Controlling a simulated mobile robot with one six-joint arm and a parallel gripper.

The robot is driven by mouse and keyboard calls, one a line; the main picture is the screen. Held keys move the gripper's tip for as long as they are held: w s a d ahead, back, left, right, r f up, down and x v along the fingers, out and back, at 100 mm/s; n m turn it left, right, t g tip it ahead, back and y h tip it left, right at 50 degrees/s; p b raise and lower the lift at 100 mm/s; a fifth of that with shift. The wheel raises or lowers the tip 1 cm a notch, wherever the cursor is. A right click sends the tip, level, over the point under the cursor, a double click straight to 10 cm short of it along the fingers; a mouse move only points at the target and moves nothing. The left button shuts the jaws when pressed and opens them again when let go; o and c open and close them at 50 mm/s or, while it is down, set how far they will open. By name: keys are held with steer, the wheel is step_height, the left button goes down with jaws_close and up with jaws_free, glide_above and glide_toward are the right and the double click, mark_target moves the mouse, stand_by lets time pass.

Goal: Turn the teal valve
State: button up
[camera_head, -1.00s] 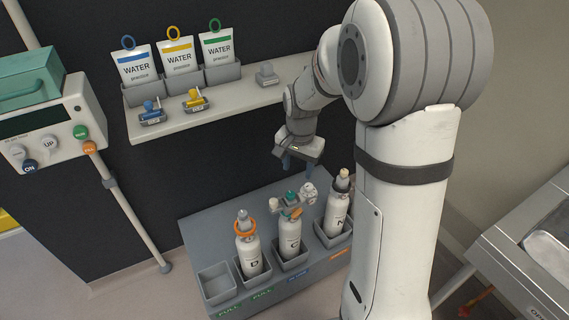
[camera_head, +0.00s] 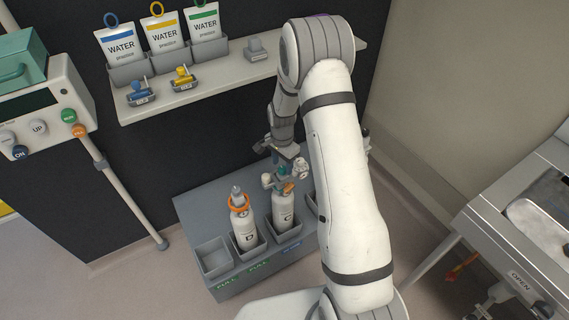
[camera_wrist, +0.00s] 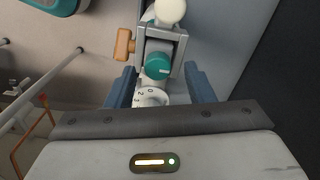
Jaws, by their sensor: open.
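The teal valve (camera_wrist: 157,66) is a round knob with a pale mark, set in a grey bracket on top of bottle C (camera_head: 284,210). In the wrist view it lies between the two blue fingertips of my gripper (camera_wrist: 159,77). My gripper is open, with a gap on both sides of the valve; whether the fingers are level with it I cannot tell. A white numbered dial (camera_wrist: 150,97) sits just below the valve. An orange-brown handle (camera_wrist: 124,45) sticks out left and a cream knob (camera_wrist: 170,11) is above. In the head view my gripper (camera_head: 279,168) hangs over bottle C.
Bottle D (camera_head: 243,228) with an orange collar stands left of bottle C in the grey rack (camera_head: 190,207). An empty holder (camera_head: 213,257) is further left. The shelf (camera_head: 205,88) with water pouches is behind. My arm hides the rack's right part.

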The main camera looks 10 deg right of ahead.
steer(key=shift+f, duration=0.55)
steer(key=c, duration=0.9)
steer(key=shift+d, duration=0.25)
steer(key=shift+c, duration=0.5)
steer(key=shift+a, duration=0.25)
